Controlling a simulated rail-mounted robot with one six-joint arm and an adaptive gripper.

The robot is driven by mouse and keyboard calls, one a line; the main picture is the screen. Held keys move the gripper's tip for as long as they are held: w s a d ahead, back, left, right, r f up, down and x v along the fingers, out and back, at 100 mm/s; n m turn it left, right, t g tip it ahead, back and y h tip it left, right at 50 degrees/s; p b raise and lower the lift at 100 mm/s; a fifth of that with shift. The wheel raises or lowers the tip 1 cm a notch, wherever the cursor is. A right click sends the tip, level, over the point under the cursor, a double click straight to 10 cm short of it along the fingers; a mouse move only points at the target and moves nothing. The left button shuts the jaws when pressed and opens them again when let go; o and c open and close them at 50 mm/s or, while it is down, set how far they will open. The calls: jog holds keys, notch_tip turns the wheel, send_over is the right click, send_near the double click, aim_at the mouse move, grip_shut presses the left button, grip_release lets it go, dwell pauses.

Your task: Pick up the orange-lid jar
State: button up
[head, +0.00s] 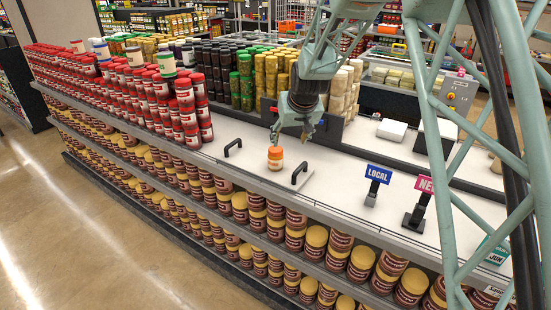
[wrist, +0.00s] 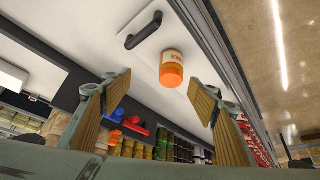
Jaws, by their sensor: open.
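The orange-lid jar (head: 275,159) stands upright and alone on the white counter top, between two black handles. It has an orange lid and a pale label with orange print. The wrist view shows the same jar (wrist: 171,69) ahead of my fingers, in the gap between them and apart from both. My gripper (head: 291,137) is open and empty, above the counter and close to the jar in the head view. In the wrist view its two wood-coloured fingers (wrist: 160,95) are spread wide.
Black handles stand left (head: 232,148) and right (head: 299,174) of the jar. Stacked red-lid jars (head: 190,115) fill the counter to the left. A blue LOCAL sign (head: 377,175) and a pink sign (head: 424,185) stand to the right.

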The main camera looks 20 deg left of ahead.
send_near(277, 152)
jog(key=shift+w+f, duration=0.2)
jog(key=shift+f, duration=0.3)
jog(key=shift+f, duration=0.1)
jog(key=shift+p+x, duration=0.55)
jog(key=shift+x, duration=3.65)
jog(key=shift+w+a, duration=0.1)
jog(key=shift+a, duration=0.1)
jog(key=shift+p+x, duration=0.45)
jog(key=shift+x, duration=2.05)
jog(key=shift+c, duration=0.5)
jog(key=c, duration=1)
